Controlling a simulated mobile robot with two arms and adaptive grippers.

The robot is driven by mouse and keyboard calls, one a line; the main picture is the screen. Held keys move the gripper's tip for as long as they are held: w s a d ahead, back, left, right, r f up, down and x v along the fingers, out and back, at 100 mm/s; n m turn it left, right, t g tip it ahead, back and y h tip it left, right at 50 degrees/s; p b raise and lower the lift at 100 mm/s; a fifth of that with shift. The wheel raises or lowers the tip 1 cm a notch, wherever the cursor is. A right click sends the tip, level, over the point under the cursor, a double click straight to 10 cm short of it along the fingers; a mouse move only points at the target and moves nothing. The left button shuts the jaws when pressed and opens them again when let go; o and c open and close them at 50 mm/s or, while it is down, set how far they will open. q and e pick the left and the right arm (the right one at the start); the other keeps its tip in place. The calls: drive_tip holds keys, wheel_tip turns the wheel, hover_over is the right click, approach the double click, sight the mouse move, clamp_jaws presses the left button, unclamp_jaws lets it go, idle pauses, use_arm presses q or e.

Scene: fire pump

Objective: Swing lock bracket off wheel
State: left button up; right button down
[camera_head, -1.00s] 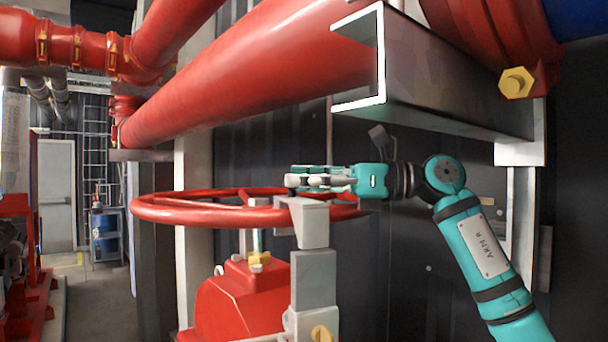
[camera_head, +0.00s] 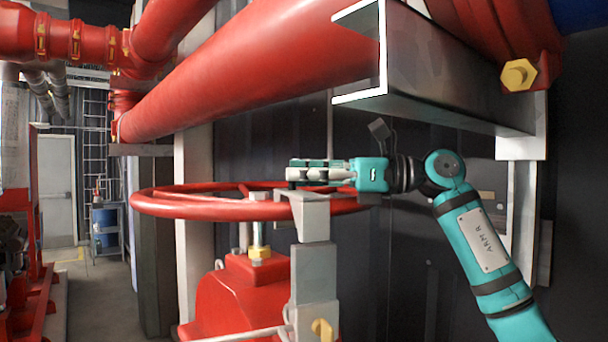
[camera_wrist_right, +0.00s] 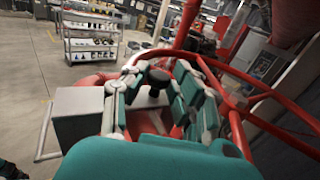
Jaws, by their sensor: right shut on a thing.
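The grey lock bracket (camera_head: 316,214) sits over the near right part of the red wheel's rim in the head view, on top of a grey post. The red wheel (camera_head: 168,207) lies flat above a red valve body; it also shows in the wrist view (camera_wrist_right: 235,128). My right gripper (camera_head: 294,172) comes from the right, just above the bracket. In the wrist view my right gripper (camera_wrist_right: 158,88) has its fingers around a dark round knob (camera_wrist_right: 156,79) at the bracket. The fingers hide part of the knob and its contact. My left gripper is out of view.
A large red pipe (camera_head: 255,68) and a steel channel beam (camera_head: 440,75) run above my right arm. The red valve body (camera_head: 240,300) stands below the wheel. A dark panel wall is close behind. Open floor (camera_head: 105,290) lies to the left.

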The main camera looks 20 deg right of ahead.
drive_tip(key=shift+s, duration=0.1)
drive_tip(key=shift+s+r+n+t+y+b, duration=0.3)
drive_tip(key=shift+s+r+n+y+b, duration=0.25)
drive_tip(key=shift+s+n+b, duration=0.5)
drive_tip(key=s+f+n+g+y+b, duration=0.2)
drive_tip(key=s+n+g+b, duration=0.4)
drive_tip(key=n, duration=0.6)
drive_tip(key=s+f+n+g+y+b, duration=0.1)
drive_tip(key=s+n+g+y+b, duration=0.2)
drive_tip(key=s+n, duration=0.7)
drive_tip(key=shift+d+f+n+g+b, duration=0.35)
drive_tip(key=shift+n+g+b, duration=1.15)
drive_tip(key=shift+n, duration=0.25)
drive_tip(key=shift+y, duration=0.25)
drive_tip(key=c, duration=1.1)
unclamp_jaws()
